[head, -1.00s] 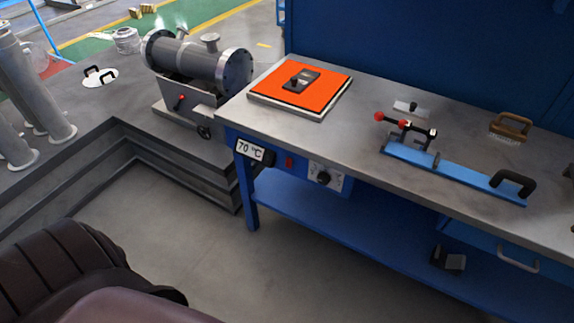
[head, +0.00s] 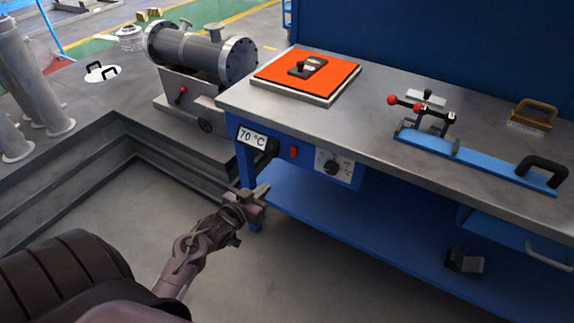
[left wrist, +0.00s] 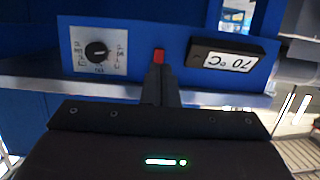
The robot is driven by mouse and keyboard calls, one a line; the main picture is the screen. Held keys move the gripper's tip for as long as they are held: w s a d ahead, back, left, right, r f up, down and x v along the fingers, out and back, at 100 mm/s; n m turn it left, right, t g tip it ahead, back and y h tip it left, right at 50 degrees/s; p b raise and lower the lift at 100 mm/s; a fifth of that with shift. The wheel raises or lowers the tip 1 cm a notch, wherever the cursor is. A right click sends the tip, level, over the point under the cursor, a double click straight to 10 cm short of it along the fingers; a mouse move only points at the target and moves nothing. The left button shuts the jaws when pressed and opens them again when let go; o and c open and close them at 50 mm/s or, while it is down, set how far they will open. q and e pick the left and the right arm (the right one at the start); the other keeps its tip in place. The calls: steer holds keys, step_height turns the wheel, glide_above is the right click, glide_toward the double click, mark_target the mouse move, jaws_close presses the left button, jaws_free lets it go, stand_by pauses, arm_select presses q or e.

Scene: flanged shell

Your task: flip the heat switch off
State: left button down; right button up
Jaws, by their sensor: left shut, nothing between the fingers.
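The heat switch is a small red rocker (head: 293,152) on the blue front panel under the bench top, between the 70 °C display (head: 252,138) and a black dial (head: 333,167). It also shows in the left wrist view (left wrist: 159,55), upside down, just beyond the fingertips. My left gripper (head: 264,190) is shut and empty, below and left of the switch in the head view. In the left wrist view its fingers (left wrist: 160,72) line up with the switch; I cannot tell whether they touch it. My right gripper is not in view.
An orange heating plate (head: 305,73) with a dark tool on it lies on the bench top (head: 370,125). A blue clamp fixture (head: 470,160) and a brush (head: 533,116) stand to the right. The lower blue shelf (head: 340,215) juts out under the panel.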

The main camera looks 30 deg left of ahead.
mark_target(292, 154)
arm_select(q)
steer(key=r, duration=0.3)
steer(key=shift+w+a+t, duration=0.15)
steer(key=shift+a+t, duration=0.1)
steer(key=shift+t, duration=0.15)
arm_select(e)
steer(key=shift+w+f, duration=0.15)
